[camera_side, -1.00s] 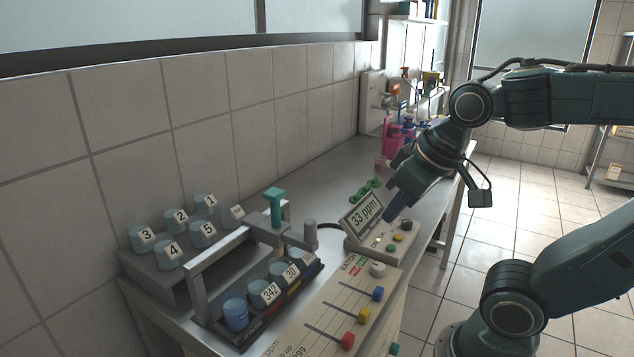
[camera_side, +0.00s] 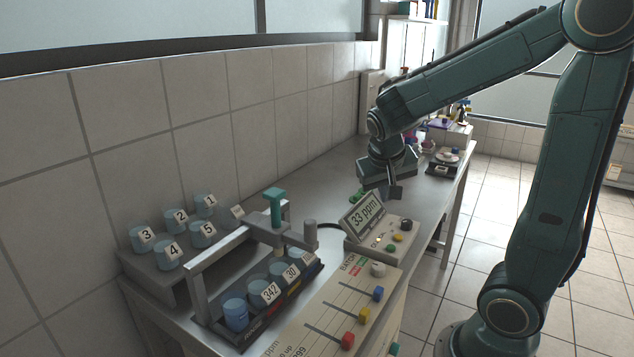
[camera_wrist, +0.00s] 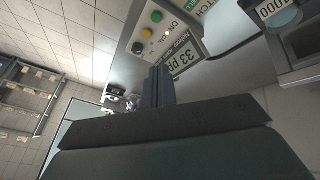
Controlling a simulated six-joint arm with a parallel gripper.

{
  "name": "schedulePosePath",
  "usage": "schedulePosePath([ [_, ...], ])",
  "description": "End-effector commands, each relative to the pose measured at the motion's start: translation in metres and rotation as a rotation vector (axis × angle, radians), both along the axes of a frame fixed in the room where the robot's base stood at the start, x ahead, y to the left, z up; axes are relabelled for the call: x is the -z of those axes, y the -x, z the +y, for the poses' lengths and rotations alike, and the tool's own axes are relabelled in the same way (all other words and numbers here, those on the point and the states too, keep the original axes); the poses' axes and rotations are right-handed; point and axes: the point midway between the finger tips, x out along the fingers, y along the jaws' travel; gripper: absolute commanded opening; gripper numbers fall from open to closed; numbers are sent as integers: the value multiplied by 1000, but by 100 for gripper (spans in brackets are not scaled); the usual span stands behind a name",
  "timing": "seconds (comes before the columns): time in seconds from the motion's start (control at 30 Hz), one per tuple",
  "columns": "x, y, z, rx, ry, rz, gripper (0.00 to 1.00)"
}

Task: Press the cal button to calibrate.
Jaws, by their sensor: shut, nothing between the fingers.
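A meter box (camera_side: 375,246) stands on the bench with a tilted screen (camera_side: 362,217) reading 33 ppm. Its front panel has a black knob (camera_side: 406,224), a yellow button (camera_side: 398,237) and a green button (camera_side: 391,247). In the wrist view the black knob (camera_wrist: 157,16), yellow button (camera_wrist: 148,33), green button (camera_wrist: 138,48) and screen (camera_wrist: 185,60) show turned round. My gripper (camera_wrist: 158,75) is shut and empty, its fingers overlapping the screen's edge in that view. In the side view my wrist is behind the meter, apart from the buttons; the fingertips are unclear.
A rack of numbered cups (camera_side: 254,305) under a metal frame and a panel with coloured sliders (camera_side: 328,317) stand at the front. More numbered cups sit on a step (camera_side: 150,276) at the left. Several items crowd the bench's far end.

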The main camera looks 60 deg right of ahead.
Motion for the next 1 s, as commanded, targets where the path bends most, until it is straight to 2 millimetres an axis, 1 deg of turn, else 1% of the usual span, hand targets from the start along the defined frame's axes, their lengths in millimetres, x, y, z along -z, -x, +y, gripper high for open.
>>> schedulePosePath([
  [0.1, 10, -2, -19, 70, 42, 29, 0],
  [0.4, 32, -1, -64, 231, 164, 93, 0],
  [0.6, 43, 2, -87, 307, 241, 129, 0],
  [0.8, 49, 4, -100, 346, 286, 150, 0],
  [1.0, 50, 5, -103, 355, 298, 153, 0],
])
